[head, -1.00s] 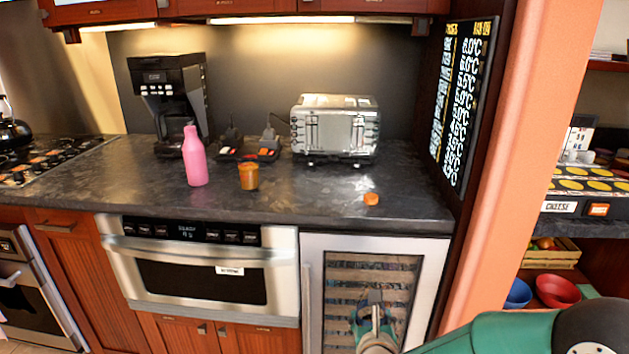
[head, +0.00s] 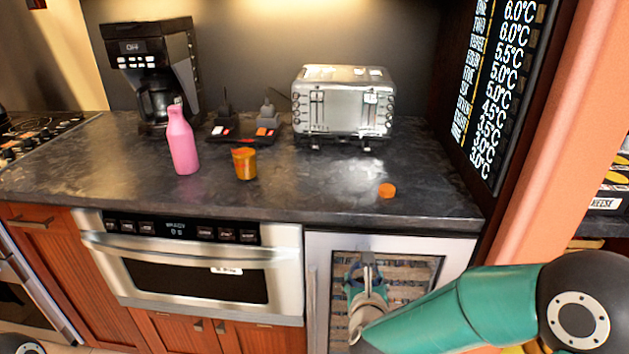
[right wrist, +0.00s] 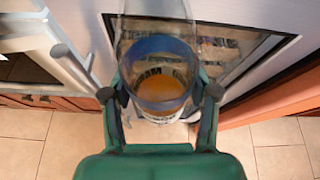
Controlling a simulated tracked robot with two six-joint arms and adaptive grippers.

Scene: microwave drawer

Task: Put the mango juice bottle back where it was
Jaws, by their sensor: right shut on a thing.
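The mango juice bottle (right wrist: 160,85) shows in the right wrist view as a clear container with orange liquid low inside and a partly readable label. My right gripper (right wrist: 160,98) is shut on it, one finger on each side. In the head view my right gripper (head: 366,268) is in front of the glass-fronted cooler (head: 313,285), below the counter edge. The bottle is hard to make out there. My left gripper is not in view.
On the dark counter (head: 330,205) stand a pink bottle (head: 182,143), an orange-filled cup (head: 244,164), a small orange cap-like piece (head: 387,190), a toaster (head: 344,105) and a coffee maker (head: 150,70). A microwave drawer (head: 195,272) is shut below. An orange pillar (head: 560,150) stands at right.

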